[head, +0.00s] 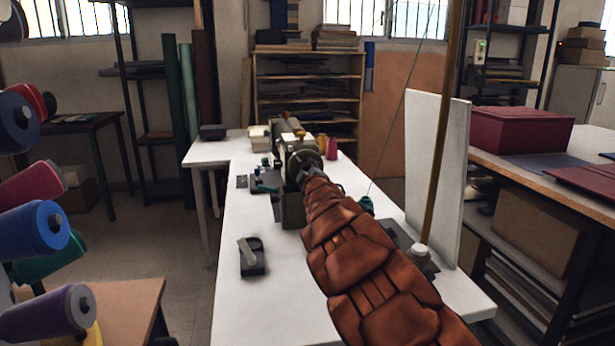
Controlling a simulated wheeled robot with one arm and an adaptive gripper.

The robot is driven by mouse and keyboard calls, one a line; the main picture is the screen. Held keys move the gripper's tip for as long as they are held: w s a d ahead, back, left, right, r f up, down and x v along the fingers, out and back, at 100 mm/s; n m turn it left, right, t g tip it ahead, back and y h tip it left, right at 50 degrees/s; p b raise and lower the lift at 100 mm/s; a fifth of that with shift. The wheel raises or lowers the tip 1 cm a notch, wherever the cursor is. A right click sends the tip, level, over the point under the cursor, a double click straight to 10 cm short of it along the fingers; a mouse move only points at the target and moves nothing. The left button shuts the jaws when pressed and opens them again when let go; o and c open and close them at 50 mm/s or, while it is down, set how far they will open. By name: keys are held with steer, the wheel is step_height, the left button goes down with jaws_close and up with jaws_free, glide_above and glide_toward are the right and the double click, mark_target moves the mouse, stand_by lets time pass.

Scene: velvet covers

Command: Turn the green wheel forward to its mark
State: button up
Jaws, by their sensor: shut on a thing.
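A sewing machine (291,207) stands on the white table, with its near end toward me. A dull grey-green wheel (299,158) is at that near end, partly covered by my gripper. My gripper (309,173), at the far end of my arm in its padded rust-brown sleeve, is small in view and shut at the wheel's rim. The sleeve hides much of the contact and the table to the right. I cannot make out a mark on the wheel from here.
A dark block with a grey lever (252,258) lies on the white table (232,210) at left. A teal thing (366,204) with a thread, a brown pole (442,130) and a white upright panel (437,165) stand right of my arm. Thread spools (38,232) crowd the left edge.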

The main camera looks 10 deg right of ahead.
steer(key=shift+a+r, duration=0.1)
steer(key=shift+r, duration=0.4)
steer(key=o, duration=1.2)
steer(key=shift+w+f, duration=0.1)
steer(key=shift+f, duration=0.15)
steer(key=shift+c, duration=0.2)
steer(key=shift+f, duration=0.1)
steer(key=s, duration=1.2)
